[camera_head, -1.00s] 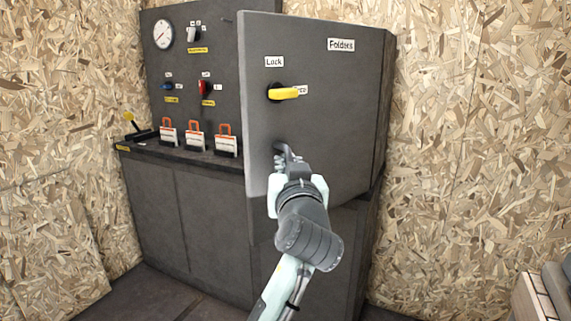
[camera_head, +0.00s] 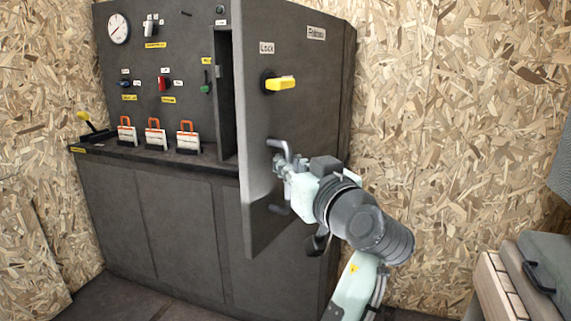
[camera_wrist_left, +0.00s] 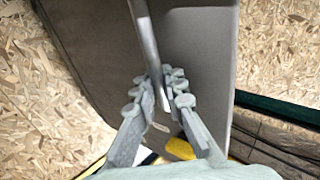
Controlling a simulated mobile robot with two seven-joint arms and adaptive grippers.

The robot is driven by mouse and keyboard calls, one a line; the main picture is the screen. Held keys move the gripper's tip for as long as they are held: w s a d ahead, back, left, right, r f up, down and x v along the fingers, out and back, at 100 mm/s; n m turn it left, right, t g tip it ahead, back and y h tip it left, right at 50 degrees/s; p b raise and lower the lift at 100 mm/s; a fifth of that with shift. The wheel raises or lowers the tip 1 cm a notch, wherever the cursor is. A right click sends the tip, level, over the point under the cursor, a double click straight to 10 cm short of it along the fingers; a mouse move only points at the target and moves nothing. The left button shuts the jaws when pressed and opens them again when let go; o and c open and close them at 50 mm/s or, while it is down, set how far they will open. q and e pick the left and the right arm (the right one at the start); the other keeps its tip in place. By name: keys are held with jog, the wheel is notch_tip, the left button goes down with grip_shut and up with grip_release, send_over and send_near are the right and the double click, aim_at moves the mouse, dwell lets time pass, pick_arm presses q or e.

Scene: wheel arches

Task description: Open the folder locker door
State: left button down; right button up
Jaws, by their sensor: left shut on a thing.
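The folder locker door (camera_head: 300,120) is a grey panel with a "Folders" label and a "Lock" label. It stands ajar, with a dark gap on its left side. A yellow lock knob (camera_head: 281,83) sits on its upper part, turned sideways. A grey bar handle (camera_head: 282,146) is on the lower part of the door. My left gripper (camera_head: 283,166) is shut on this handle; in the left wrist view, the fingers (camera_wrist_left: 163,95) close around the bar handle (camera_wrist_left: 146,40). My right gripper is not in view.
A dark control cabinet (camera_head: 160,215) stands left of the door, with a gauge (camera_head: 119,28) and switches. Several white tags with orange hooks (camera_head: 156,134) stand on its ledge. Wood-chip walls (camera_head: 450,120) enclose the space. Grey cases (camera_head: 540,270) are at the lower right.

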pick_arm(q)
jog(key=c, duration=1.7)
grip_release()
jog(key=shift+s+d+r, duration=0.1)
jog(key=shift+s+r, duration=0.05)
jog(key=shift+r, duration=0.35)
jog(key=shift+o, duration=0.6)
jog(key=shift+f, duration=0.2)
jog(key=v, duration=1.2)
jog(key=shift+f, duration=0.1)
